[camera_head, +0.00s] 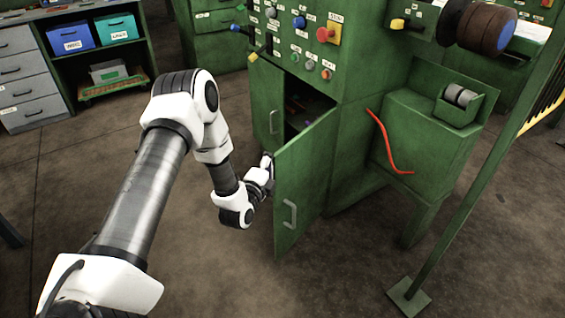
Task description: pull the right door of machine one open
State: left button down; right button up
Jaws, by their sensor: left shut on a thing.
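The green machine (365,60) has a cabinet under its control panel. Its right door (305,175) stands swung outward, with its grey handle (289,214) on the face toward me. Its free edge points to the lower left. My left gripper (269,168) is at the upper part of that free edge and is shut on the door there. The fingertips are partly hidden behind the door. The left door (266,100) also has a grey handle and looks closed or nearly so. My right gripper is out of view.
The dark cabinet opening (305,105) shows small items inside. A red curved rod (385,143) hangs at the machine's right side. A green post (455,200) stands at right. A shelf with blue (70,36) and teal (117,28) bins is at upper left. The floor before the door is clear.

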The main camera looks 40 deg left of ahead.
pick_arm(q)
jog(key=shift+w+a, duration=0.15)
jog(key=shift+a, duration=0.75)
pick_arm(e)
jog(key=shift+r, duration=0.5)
